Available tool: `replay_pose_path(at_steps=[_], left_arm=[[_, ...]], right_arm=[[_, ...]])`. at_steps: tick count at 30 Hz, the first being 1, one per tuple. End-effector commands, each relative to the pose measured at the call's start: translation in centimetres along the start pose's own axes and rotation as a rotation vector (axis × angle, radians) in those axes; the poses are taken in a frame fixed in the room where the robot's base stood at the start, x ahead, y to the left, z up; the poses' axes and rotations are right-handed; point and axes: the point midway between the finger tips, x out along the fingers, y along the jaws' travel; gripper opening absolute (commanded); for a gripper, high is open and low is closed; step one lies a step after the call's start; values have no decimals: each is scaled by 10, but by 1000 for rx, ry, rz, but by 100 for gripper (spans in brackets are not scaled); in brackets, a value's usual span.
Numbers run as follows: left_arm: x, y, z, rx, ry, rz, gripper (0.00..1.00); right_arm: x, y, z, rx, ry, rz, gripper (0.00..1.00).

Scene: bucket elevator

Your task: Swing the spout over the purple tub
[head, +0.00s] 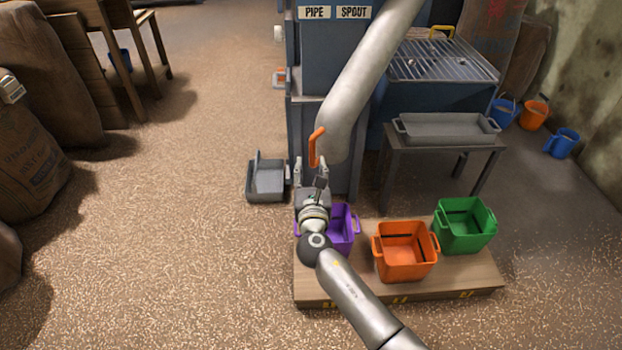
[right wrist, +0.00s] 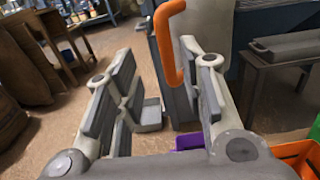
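The spout (head: 352,100) is a thick grey pipe slanting down from the upper right. Its lower end carries an orange handle (head: 317,147), also in the right wrist view (right wrist: 165,42). The purple tub (head: 343,232) stands on a wooden platform, partly hidden by my right arm. In the head view, the spout's end appears just behind the tub; I cannot tell whether it is over it. My right gripper (head: 311,172) is open at the handle's lower end. In the right wrist view, the handle shows between the spread fingers, nearer the right one. My left gripper is not in view.
An orange tub (head: 404,255) and a green tub (head: 464,224) stand right of the purple one on the platform (head: 450,280). A grey tray (head: 447,128) sits on a table. A grey scoop-like bin (head: 266,182) lies on the floor. The left floor is open.

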Motion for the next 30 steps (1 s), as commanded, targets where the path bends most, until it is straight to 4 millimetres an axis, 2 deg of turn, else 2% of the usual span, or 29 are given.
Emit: replay_pose_path(at_steps=[3,9,25,28,30], left_arm=[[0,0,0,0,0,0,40],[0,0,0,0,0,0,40],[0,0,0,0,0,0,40],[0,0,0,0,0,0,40],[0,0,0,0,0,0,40]], right_arm=[[-16,0,0,0,0,2,37],[-29,1,0,0,-1,1,37],[-30,1,0,1,-1,1,37],[-34,-6,-10,51,26,-13,37],[-40,-18,-31,155,77,-43,37]])
